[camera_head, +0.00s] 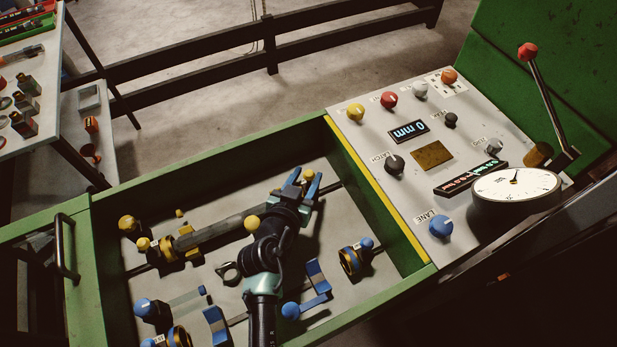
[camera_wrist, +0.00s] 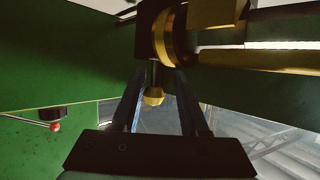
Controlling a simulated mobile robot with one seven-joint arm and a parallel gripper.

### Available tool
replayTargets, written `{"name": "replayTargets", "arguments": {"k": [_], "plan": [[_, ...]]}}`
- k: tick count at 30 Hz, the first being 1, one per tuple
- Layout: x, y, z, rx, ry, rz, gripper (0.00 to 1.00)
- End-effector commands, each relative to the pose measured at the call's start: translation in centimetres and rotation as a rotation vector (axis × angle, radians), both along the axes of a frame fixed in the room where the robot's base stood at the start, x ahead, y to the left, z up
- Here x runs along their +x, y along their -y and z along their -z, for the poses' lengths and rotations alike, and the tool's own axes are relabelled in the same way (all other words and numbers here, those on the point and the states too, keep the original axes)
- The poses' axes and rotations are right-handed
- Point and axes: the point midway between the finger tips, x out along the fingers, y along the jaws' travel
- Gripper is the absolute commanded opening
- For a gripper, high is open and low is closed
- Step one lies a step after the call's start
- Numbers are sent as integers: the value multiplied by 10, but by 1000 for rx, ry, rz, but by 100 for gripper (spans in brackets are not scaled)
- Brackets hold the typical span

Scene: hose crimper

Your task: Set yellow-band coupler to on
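My gripper (camera_head: 303,186) is at the far right part of the tray, its two blue-grey fingers apart. A small yellow knob (camera_head: 308,175) shows between them. In the wrist view the same yellow knob (camera_wrist: 153,97) hangs on a short dark stem between the open fingers (camera_wrist: 160,85); contact cannot be told. Above it is a dark block with a gold-yellow ring (camera_wrist: 171,36), which looks like the yellow-band coupler. In the head view my gripper and wrist hide most of this coupler.
A blue-band coupler (camera_head: 351,260) and blue lever (camera_head: 318,280) lie to the right of my arm. Yellow knobs (camera_head: 127,223) stand at the tray's left. The green tray wall (camera_head: 375,190) borders a control panel (camera_head: 365,130) with several knobs and a gauge (camera_head: 515,185).

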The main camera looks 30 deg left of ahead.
Motion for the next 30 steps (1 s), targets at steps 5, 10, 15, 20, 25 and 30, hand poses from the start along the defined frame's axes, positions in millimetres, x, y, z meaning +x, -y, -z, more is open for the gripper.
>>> {"name": "replayTargets", "arguments": {"k": [5, 10, 15, 20, 25, 30], "plan": [[0, 2, 1, -2, -3, 4, 44], [-8, 3, -1, -3, -3, 3, 44], [-31, 6, -10, -3, -4, 3, 44], [-59, 9, -21, -2, -3, 1, 44], [-88, 13, -33, -2, -3, 1, 44], [-109, 15, -43, -2, -2, 2, 44]]}}
